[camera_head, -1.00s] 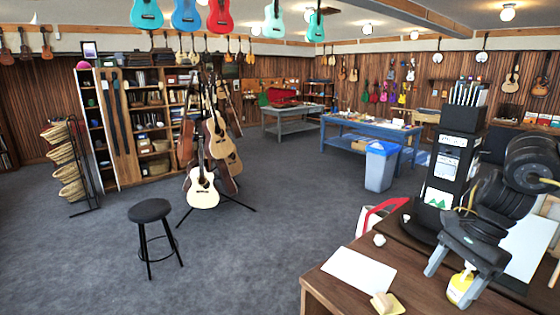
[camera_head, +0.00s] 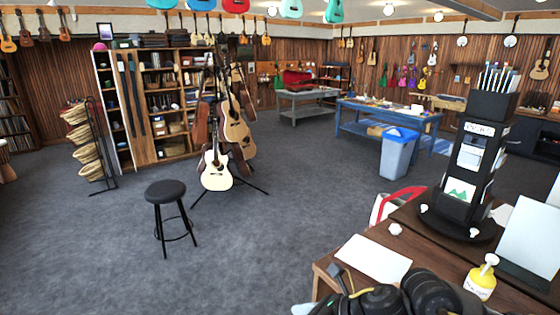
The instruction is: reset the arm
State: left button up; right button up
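My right arm shows at the bottom edge of the head view, low over the front of the brown wooden desk (camera_head: 455,259). Its black rounded links and part of my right gripper (camera_head: 322,297) are in the picture, cut off by the lower edge. I cannot tell how far apart its fingers are, and I see nothing held in it. My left arm and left gripper are out of view.
On the desk are a white sheet (camera_head: 373,259), a yellow pump bottle (camera_head: 482,278) and a black display tower (camera_head: 470,165). A black stool (camera_head: 166,192) and a guitar stand with guitars (camera_head: 216,172) stand on open grey carpet. A blue-lidded bin (camera_head: 396,158) is farther back.

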jog(key=s+d+f+n+h, duration=1.1)
jog(key=s+d+f+n, duration=1.05)
jog(key=n, duration=0.75)
notch_tip(320, 180, down, 30)
jog(key=s+g+b, duration=0.2)
jog(key=b, duration=0.6)
jog(key=s+d+f+b, duration=0.1)
jog(key=s+f+b, duration=0.2)
jog(key=s+f, duration=0.5)
jog(key=s+d+f+g+b, duration=0.1)
jog(key=s+d+f+b, duration=0.1)
jog(key=s+f, duration=0.6)
notch_tip(320, 180, down, 7)
jog(key=shift+s+r+n+b, duration=0.15)
jog(key=shift+s+n+b, duration=0.2)
jog(key=shift+n+b, duration=0.05)
